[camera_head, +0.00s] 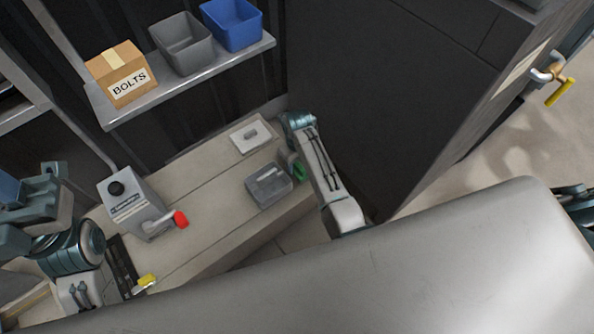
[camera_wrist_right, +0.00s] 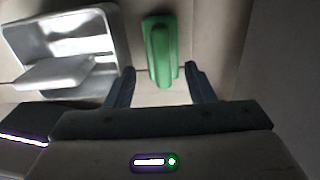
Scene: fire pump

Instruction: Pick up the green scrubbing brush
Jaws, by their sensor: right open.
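The green scrubbing brush (camera_wrist_right: 160,50) lies on the bench surface in the right wrist view, its long side pointing toward my gripper. In the head view a small part of the green brush (camera_head: 299,170) shows beside my right arm, which hides the rest. My right gripper (camera_wrist_right: 160,82) is open, with one dark finger on each side of the brush's near end. I cannot tell how far above the bench the fingers are. My left gripper (camera_head: 35,205) is at the left edge of the head view; its fingers do not show clearly.
A grey metal tray (camera_head: 269,186) stands left of the brush; it also shows in the right wrist view (camera_wrist_right: 108,38). A grey box with a red-tipped lever (camera_head: 140,205) and a yellow item (camera_head: 147,281) are farther left. A shelf (camera_head: 200,77) holds bins and a bolts box. A dark cabinet stands right.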

